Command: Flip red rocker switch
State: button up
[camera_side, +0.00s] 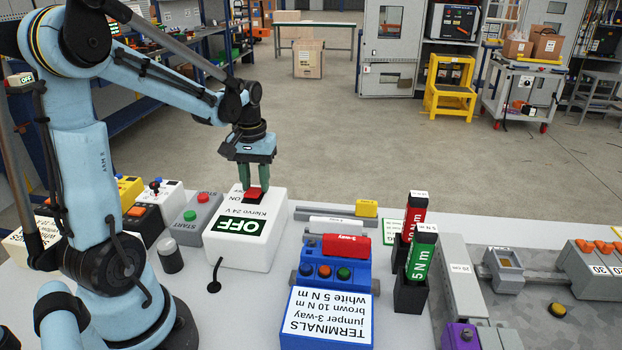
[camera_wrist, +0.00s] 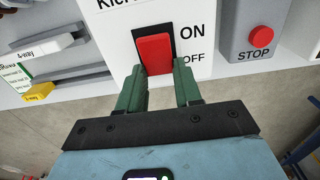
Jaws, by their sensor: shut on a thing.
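The red rocker switch (camera_side: 255,195) sits in a black frame on top of a white box (camera_side: 263,245). The box carries a green OFF sign and the words "Klervo 24 V". In the wrist view the red rocker (camera_wrist: 155,55) is seen close up, with ON and OFF printed beside it. My gripper (camera_side: 256,184) points down at the switch. Its two green fingers stand on either side of the rocker in the wrist view (camera_wrist: 161,72) and are shut on it. Which end of the rocker is pressed in is hard to tell.
A grey box with a red STOP and green START button (camera_side: 194,218) stands close beside the white box. A blue terminal block (camera_side: 332,268) and red and green torque tools (camera_side: 421,255) stand to the right.

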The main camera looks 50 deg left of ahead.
jog(key=shift+s+d+r+t+y, duration=0.15)
jog(key=shift+s+d+t+y, duration=0.1)
jog(key=shift+t+y, duration=0.65)
jog(key=shift+s+d+r+t+y, duration=0.1)
jog(key=shift+s+d+t+y, duration=0.1)
jog(key=shift+t+y, duration=0.7)
jog(key=o, duration=1)
jog(key=shift+o, duration=0.2)
jog(key=v, duration=1.2)
jog(key=shift+r, duration=0.1)
